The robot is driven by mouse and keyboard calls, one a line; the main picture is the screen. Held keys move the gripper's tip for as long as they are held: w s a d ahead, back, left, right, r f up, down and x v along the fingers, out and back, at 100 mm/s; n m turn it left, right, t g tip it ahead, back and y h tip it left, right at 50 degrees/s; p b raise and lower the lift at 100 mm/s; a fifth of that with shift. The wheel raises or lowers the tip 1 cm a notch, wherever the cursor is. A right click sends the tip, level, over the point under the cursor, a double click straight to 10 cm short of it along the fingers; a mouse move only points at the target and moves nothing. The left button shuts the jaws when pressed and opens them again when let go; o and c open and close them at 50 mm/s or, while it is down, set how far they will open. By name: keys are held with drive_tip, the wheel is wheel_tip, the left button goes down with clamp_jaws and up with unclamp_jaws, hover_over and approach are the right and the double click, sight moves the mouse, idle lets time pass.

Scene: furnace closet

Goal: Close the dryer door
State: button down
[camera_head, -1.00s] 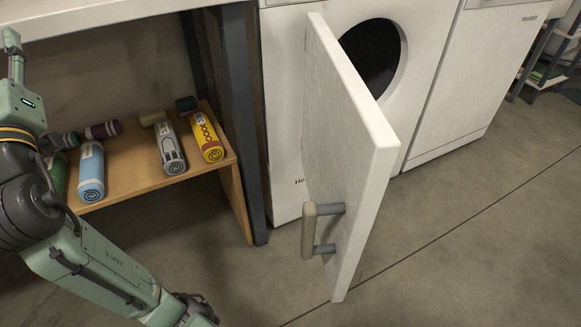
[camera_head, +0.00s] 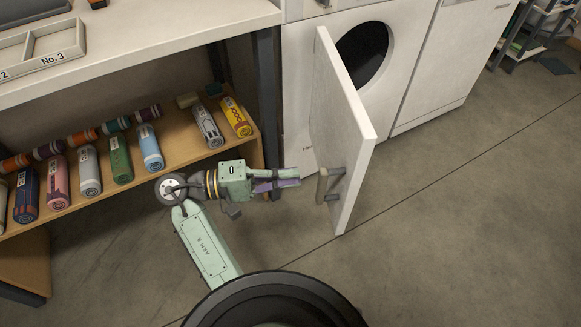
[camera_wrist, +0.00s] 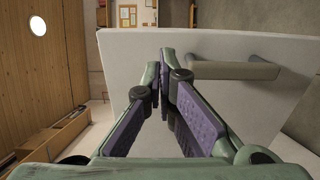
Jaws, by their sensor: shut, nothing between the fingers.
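The white dryer door (camera_head: 345,125) stands wide open, jutting out from the white dryer (camera_head: 303,70) toward me, with the dark round opening (camera_head: 362,55) to the right behind it. A grey bar handle (camera_head: 330,186) is on the door's left face near its free edge. My gripper (camera_head: 298,177) is shut and empty, just left of the handle, pointing at the door; I cannot tell whether it touches. In the wrist view, the purple-padded fingers (camera_wrist: 166,85) are before the door's pale face (camera_wrist: 130,65), with the handle (camera_wrist: 232,70) to their right.
A wooden shelf (camera_head: 255,155) with several coloured bottles stands left of the dryer, under a white worktop (camera_head: 170,60) with a compartment tray (camera_head: 45,52). Another white appliance (camera_head: 445,70) stands right of the dryer. The floor (camera_head: 455,200) to the right is clear.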

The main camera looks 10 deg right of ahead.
sight(352, 167)
drive_tip(key=d+p, duration=0.2)
drive_tip(key=d, duration=0.9)
drive_tip(key=shift+d, duration=0.1)
